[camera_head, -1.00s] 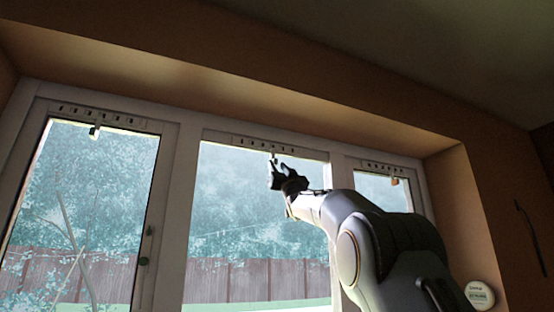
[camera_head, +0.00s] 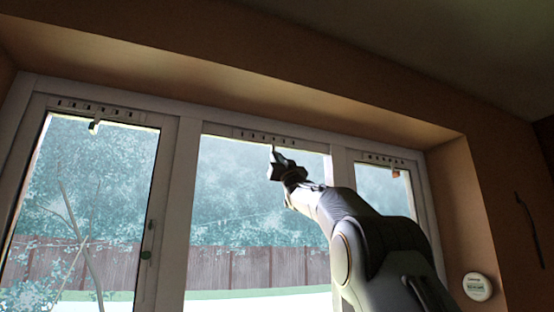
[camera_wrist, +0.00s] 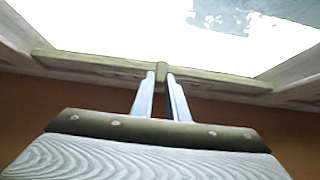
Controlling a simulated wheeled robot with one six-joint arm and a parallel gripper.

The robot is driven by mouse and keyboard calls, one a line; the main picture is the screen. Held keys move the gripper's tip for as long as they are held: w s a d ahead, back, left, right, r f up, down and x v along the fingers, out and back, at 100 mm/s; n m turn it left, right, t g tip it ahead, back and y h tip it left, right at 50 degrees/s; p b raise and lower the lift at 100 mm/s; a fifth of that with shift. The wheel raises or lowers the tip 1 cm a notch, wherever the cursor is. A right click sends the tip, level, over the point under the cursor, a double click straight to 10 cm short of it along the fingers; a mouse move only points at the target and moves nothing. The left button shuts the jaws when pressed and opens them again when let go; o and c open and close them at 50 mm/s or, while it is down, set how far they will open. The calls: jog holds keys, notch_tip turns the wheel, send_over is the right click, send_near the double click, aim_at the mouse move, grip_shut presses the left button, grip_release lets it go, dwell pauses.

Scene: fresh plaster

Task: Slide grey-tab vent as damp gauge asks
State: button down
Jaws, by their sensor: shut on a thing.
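The middle vent (camera_head: 250,134) is a slotted strip along the top of the middle window frame. Its small grey tab (camera_wrist: 161,70) shows between my fingertips in the wrist view. My gripper (camera_head: 274,155) reaches up to this vent from below and is shut on the tab; in the wrist view my gripper (camera_wrist: 161,78) has a finger on each side of it. My gripper hides most of the tab in the head view. The damp gauge (camera_head: 477,287) is a round white disc on the wall at the lower right; its writing is too small to read.
The left vent (camera_head: 97,108) has a whitish tab (camera_head: 94,128). The right vent (camera_head: 385,160) has an orange tab (camera_head: 396,174). A green-tipped window handle (camera_head: 147,254) is on the left sash. A dark thin object (camera_head: 530,240) hangs on the right wall.

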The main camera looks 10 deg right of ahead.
jog(key=shift+d+r, duration=0.1)
jog(key=shift+d, duration=0.55)
jog(key=c, duration=1.7)
grip_release()
jog(key=shift+w+d, duration=0.1)
jog(key=shift+d, duration=0.15)
jog(key=shift+a, duration=0.1)
